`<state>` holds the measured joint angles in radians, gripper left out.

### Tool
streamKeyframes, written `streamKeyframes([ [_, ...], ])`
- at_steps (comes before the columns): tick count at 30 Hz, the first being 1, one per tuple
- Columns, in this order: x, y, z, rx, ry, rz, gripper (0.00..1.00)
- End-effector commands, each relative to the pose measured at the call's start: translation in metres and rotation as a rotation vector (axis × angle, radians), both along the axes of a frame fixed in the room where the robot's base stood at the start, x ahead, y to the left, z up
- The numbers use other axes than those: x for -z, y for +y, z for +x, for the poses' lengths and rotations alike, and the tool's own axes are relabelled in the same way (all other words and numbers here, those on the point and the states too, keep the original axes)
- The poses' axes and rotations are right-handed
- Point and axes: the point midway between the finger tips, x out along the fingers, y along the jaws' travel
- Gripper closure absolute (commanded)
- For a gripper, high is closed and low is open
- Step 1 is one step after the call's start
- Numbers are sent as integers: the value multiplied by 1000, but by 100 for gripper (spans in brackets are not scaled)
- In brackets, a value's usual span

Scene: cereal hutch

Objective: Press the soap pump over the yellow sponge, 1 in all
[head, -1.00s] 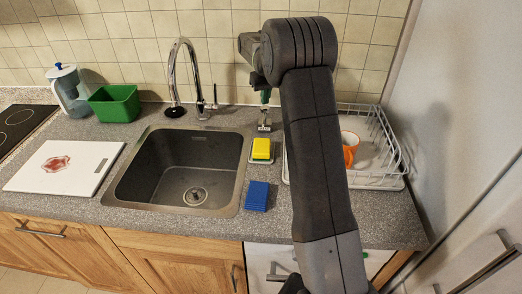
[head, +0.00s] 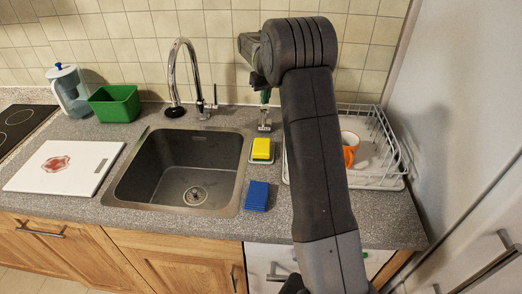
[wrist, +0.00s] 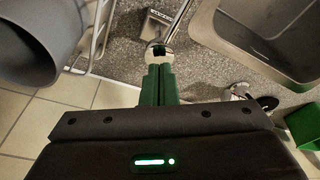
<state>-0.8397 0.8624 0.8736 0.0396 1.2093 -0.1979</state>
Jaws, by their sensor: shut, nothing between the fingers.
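The soap pump (head: 265,121) stands on the counter behind the yellow sponge (head: 262,148), partly below my gripper in the head view. In the wrist view its round chrome top (wrist: 155,51) shows just ahead of my fingertips. The yellow sponge lies on a small pale dish to the right of the sink; I cannot make it out in the wrist view. My gripper (wrist: 158,68) has green fingers, closed together and empty. In the head view it (head: 265,97) points down over the pump. I cannot tell whether the fingertips touch the pump.
A blue sponge (head: 257,196) lies in front of the yellow one. The sink (head: 146,180) and faucet (head: 171,72) are to the left. A white dish rack (head: 388,181) with an orange-handled cup (head: 349,139) stands to the right, partly behind my arm. A green bin (head: 115,104) stands at the back left.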

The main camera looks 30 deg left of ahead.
Motion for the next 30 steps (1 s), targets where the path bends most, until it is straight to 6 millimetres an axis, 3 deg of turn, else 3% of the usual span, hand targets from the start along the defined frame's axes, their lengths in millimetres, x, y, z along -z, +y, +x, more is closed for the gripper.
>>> streamKeyframes([
  [30,28,0,0,0,2,-1,100],
])
